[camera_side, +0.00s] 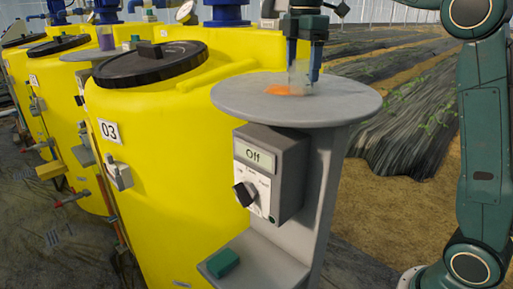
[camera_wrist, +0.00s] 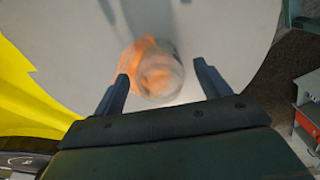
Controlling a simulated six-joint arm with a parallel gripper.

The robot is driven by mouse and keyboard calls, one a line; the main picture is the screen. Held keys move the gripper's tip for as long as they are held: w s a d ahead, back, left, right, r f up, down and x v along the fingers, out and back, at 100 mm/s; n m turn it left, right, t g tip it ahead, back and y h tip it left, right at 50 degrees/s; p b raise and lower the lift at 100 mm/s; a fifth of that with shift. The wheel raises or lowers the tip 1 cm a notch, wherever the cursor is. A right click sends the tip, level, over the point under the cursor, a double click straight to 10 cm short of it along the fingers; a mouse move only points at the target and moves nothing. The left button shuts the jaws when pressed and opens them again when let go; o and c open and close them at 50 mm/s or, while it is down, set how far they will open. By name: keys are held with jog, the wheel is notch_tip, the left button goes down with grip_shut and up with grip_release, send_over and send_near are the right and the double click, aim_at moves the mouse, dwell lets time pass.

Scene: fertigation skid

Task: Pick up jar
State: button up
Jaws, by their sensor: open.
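The jar (camera_side: 299,77) is a small clear glass vessel with orange at its bottom. It stands on the round grey table top (camera_side: 240,98). My gripper (camera_side: 302,80) points down over the table with its fingers at the jar. In the wrist view the jar (camera_wrist: 160,78) lies between the two open finger tips of my gripper (camera_wrist: 161,70), with a gap showing on both sides. An orange patch (camera_side: 283,90) lies at the jar's left on the table top. I cannot tell whether it is a spill or colour seen through the glass.
A control box (camera_side: 258,170) reading "Off" hangs on the stand below the table top. A yellow tank (camera_side: 170,140) marked 03, with a black lid (camera_side: 150,64), stands close at the left. The rest of the table top looks clear.

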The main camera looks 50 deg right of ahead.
jog(key=shift+f, duration=1.45)
jog(key=c, duration=1)
